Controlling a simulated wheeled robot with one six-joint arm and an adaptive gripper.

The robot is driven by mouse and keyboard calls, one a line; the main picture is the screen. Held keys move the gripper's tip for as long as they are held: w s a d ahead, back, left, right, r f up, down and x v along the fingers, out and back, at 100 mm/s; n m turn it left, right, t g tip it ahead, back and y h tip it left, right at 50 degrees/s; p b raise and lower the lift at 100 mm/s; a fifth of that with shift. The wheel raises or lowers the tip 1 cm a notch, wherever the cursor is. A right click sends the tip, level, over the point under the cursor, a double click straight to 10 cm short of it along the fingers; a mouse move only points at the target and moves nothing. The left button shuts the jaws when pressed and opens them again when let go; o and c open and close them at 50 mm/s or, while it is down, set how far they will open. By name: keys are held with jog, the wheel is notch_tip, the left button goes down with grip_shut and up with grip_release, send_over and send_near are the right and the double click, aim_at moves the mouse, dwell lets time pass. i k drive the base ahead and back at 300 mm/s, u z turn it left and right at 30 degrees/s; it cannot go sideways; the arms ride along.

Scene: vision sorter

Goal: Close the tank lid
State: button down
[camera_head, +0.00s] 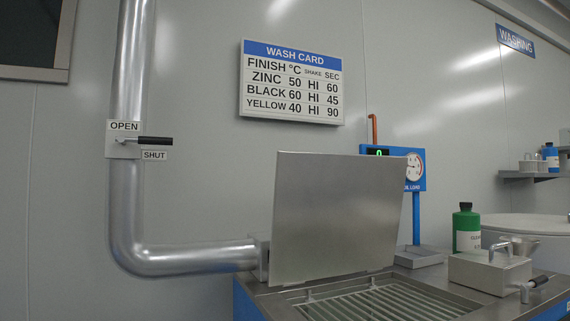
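The tank lid (340,218) is a flat grey metal plate. It stands raised, nearly upright, at the back of the tank. In front of its lower edge the tank opening shows, with a slatted metal rack (385,301) inside. The tank top (474,290) is a metal deck around the opening. The front of the tank is cut off by the lower picture edge. My gripper is not in view.
A thick pipe (127,207) with a black-handled valve lever (155,141) runs down the left, beside the lid. A green bottle (466,228), a metal box with a handle (490,270) and a blue gauge stand (416,205) are to the right. A wash card (292,82) hangs above.

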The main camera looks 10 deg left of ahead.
aim_at(334, 215)
jog(key=z, duration=1.6)
jog(key=k, duration=1.15)
jog(key=u, duration=1.65)
jog(key=i, duration=1)
jog(key=z, duration=0.1)
